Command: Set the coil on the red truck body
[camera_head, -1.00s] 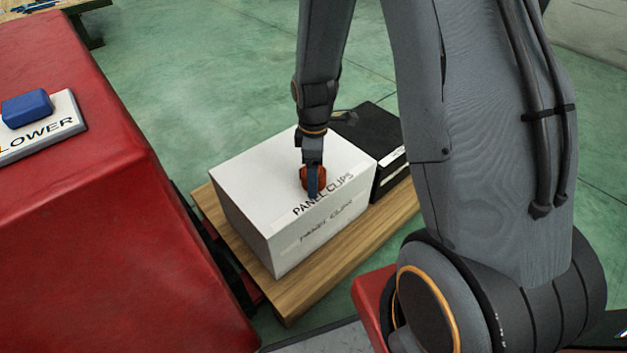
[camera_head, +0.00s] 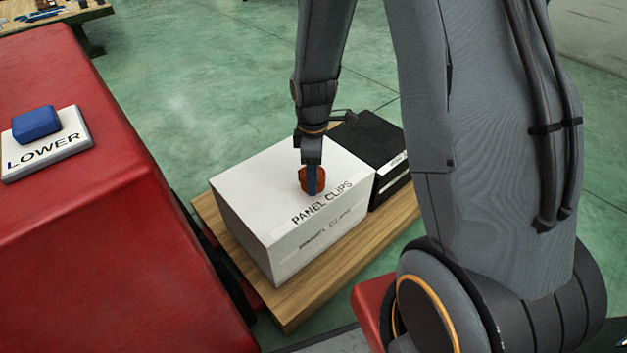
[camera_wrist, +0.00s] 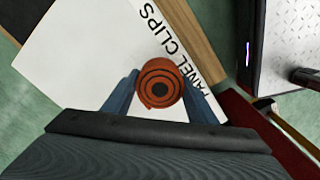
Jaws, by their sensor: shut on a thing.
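The coil (camera_head: 312,181) is a small orange-brown roll with a dark spiral end. It is at the top of the white box marked PANEL CLIPS (camera_head: 262,200); I cannot tell whether it still touches the box. My gripper (camera_head: 312,180) points down and is shut on the coil. In the wrist view the coil (camera_wrist: 160,84) sits between the two blue fingers of my gripper (camera_wrist: 160,92). The red truck body (camera_head: 110,240) is a large red block at the left.
A white plate marked LOWER (camera_head: 60,155) with a blue block (camera_head: 37,123) lies on the red body. A black case (camera_head: 370,150) stands beside the white box on a wooden board (camera_head: 290,310). A workbench (camera_head: 60,14) is at the far left. The red top is otherwise largely bare.

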